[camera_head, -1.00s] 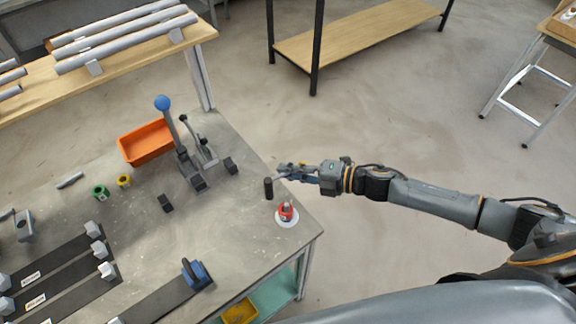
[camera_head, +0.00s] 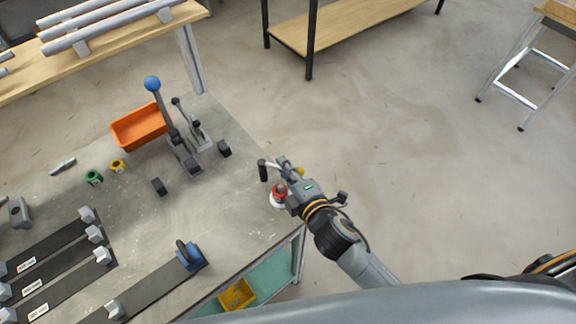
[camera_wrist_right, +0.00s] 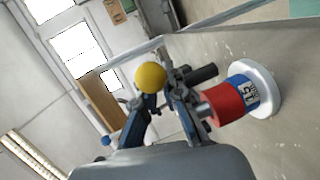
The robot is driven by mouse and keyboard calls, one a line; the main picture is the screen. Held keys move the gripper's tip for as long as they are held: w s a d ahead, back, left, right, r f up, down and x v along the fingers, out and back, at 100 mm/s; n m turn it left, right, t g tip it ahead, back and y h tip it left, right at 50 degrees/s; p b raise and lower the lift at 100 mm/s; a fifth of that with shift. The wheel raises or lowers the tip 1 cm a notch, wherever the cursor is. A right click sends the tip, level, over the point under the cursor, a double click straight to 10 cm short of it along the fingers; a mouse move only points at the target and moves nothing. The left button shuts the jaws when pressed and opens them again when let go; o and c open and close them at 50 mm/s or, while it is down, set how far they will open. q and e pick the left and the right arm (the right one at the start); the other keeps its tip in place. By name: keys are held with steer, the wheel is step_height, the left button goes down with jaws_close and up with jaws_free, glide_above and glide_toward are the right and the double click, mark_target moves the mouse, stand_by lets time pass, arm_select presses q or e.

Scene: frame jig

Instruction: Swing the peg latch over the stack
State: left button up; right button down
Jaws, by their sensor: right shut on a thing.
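The peg latch has an upright dark post (camera_head: 262,170) near the table's right edge, and a thin pale arm (camera_head: 273,165) reaching right from it. A yellow ball knob (camera_head: 300,171) shows beyond my right gripper (camera_head: 287,169), which is shut on the latch arm. The knob looks large in the wrist view (camera_wrist_right: 150,77). The stack (camera_head: 279,189) has a red part and a white round base; the gripper partly hides it. In the wrist view, the stack (camera_wrist_right: 228,106) also shows a blue numbered band and a grey peg end beside my fingers. My left gripper is out of view.
A blue-knobbed lever (camera_head: 152,84), an orange bin (camera_head: 139,128) and small dark blocks stand further left on the grey table (camera_head: 225,195). Black strips with grey blocks lie at lower left. Floor is open beyond the table's right edge.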

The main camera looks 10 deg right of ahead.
steer(key=shift+s+a+m+h, duration=0.15)
steer(key=shift+s+m+h, duration=0.05)
steer(key=shift+m+h, duration=0.25)
steer(key=c, duration=1.4)
jaws_free()
steer(key=shift+v, duration=6)
steer(key=shift+a, duration=0.1)
steer(key=shift+c, duration=0.5)
